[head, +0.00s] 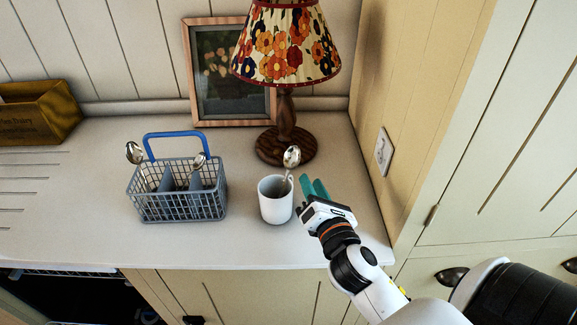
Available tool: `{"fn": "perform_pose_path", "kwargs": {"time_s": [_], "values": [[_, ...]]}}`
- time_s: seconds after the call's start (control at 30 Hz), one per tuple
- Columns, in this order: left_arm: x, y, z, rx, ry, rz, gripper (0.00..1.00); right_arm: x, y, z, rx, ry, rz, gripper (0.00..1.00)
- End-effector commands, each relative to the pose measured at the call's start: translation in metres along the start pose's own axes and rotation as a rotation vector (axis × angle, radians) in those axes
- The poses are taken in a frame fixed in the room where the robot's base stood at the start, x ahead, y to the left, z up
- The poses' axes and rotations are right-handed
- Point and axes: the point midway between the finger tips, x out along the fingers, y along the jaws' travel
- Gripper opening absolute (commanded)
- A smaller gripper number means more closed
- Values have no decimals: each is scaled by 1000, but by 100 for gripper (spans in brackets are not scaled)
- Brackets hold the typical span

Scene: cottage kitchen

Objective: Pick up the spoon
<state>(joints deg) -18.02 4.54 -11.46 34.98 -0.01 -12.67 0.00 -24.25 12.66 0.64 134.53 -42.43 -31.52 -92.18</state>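A silver spoon (291,157) stands tilted in a white mug (275,207) on the counter, bowl end up above the rim. The lower part of its handle is hidden inside the mug. Two more spoons show in the blue-grey wire caddy, one at its left end (134,153) and one near its middle (199,160). My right gripper (311,187), with teal fingers, is just right of the mug and apart from the spoon's bowl. Nothing shows held in it; its finger gap is too unclear to judge. My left gripper is out of view.
The caddy (178,205) with a blue handle stands left of the mug. Behind are a lamp (286,140) with a floral shade and a framed picture (200,75). A wooden box (38,112) is at far left. A cabinet wall (410,130) bounds the right.

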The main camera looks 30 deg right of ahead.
Motion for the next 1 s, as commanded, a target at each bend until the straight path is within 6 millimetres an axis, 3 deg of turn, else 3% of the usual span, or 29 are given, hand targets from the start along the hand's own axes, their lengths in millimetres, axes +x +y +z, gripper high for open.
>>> {"fn": "perform_pose_path", "kwargs": {"time_s": [0.17,0.33,0.5,0.77,0.93,1.0], "values": [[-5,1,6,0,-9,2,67,13,-2,0,1,1,0,29],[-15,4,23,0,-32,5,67,38,-7,2,3,1,1,29],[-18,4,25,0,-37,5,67,57,-6,4,1,1,1,29],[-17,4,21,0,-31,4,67,59,-5,5,1,0,1,29],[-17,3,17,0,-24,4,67,59,-5,5,1,0,1,3],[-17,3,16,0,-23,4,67,59,-5,5,1,0,1,0]]}}
